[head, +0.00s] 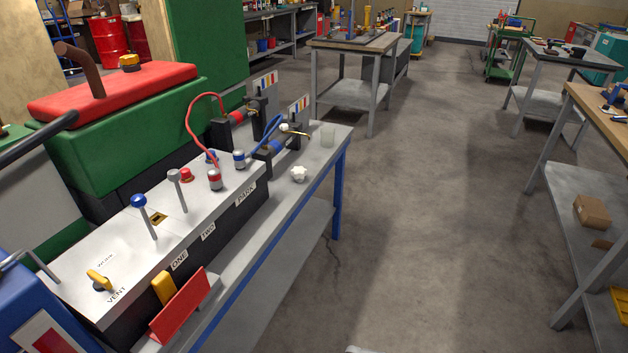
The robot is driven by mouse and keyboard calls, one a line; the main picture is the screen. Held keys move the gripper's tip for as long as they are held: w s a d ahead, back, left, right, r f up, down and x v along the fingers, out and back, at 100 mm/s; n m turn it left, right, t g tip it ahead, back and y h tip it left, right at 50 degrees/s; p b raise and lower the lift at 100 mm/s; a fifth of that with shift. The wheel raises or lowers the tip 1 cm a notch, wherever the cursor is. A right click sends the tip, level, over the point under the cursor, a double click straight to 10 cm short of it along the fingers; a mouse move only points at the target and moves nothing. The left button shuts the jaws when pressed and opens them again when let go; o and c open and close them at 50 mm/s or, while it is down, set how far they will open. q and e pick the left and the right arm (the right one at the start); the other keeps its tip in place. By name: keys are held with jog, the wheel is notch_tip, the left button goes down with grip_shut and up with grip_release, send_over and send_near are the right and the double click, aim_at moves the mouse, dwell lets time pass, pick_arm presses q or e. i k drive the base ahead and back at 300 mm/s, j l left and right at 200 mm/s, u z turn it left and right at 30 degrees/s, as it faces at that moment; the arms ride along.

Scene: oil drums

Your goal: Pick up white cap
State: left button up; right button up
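A small white cap (299,174) with a lobed edge sits on the grey bench top (283,203), near its right edge and in front of the PARK end of the control panel. Another small white piece (284,128) is on the blue fitting behind it. Neither of my grippers is in view.
The control panel (120,262) carries upright levers, connectors and a yellow handle. A red hose (190,118) and a blue hose (271,127) arch near the cap. A red plate (180,306) stands at the bench's near end. Open floor (420,210) lies right of the bench.

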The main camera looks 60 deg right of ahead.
aim_at(300, 174)
jog(key=z, duration=1.95)
jog(key=u, duration=1.9)
jog(key=l+z, duration=0.1)
jog(key=z, duration=1.7)
